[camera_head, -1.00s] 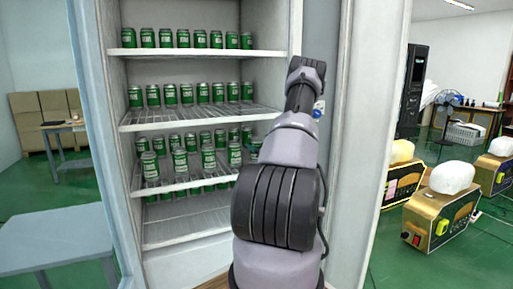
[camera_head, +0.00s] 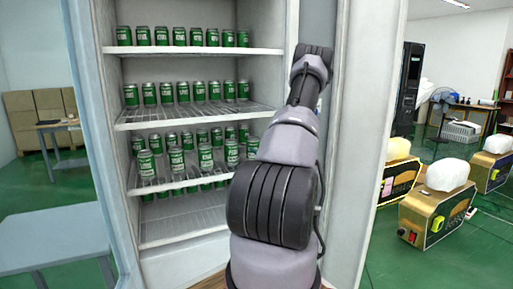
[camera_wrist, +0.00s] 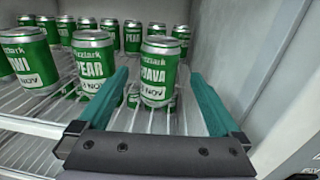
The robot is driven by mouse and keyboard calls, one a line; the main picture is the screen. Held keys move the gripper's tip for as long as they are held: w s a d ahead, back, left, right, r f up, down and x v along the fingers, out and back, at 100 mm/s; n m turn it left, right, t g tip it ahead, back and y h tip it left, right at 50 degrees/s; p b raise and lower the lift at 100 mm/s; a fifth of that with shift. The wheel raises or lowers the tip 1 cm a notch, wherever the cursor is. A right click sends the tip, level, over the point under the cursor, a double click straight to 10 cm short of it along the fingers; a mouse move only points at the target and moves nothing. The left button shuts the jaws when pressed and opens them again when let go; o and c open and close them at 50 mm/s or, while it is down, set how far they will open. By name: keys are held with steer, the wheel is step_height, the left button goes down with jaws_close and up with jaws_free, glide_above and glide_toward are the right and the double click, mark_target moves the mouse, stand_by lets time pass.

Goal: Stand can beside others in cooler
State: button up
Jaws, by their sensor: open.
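A green and silver can (camera_wrist: 158,72) stands upright on a wire shelf (camera_wrist: 60,112) of the cooler, in the wrist view. My gripper (camera_wrist: 158,80) is open, with one teal finger on each side of this can's front; I cannot tell if either touches it. To its left stand a second can (camera_wrist: 92,62) and a third can (camera_wrist: 26,60). More cans (camera_wrist: 133,37) stand in a row behind. In the head view the cooler (camera_head: 114,88) holds cans on its upper three shelves; the front can (camera_head: 231,152) is near my arm, which hides my gripper.
The cooler's right inner wall (camera_wrist: 240,50) is close beside my right finger. The bottom shelf (camera_head: 180,222) looks mostly empty. A blue-grey table (camera_head: 50,240) stands at the left, and gold machines (camera_head: 435,215) at the right.

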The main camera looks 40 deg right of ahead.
steer(key=shift+s+a, duration=0.15)
steer(key=shift+s, duration=0.65)
steer(key=shift+s+a, duration=0.15)
steer(key=shift+s, duration=0.65)
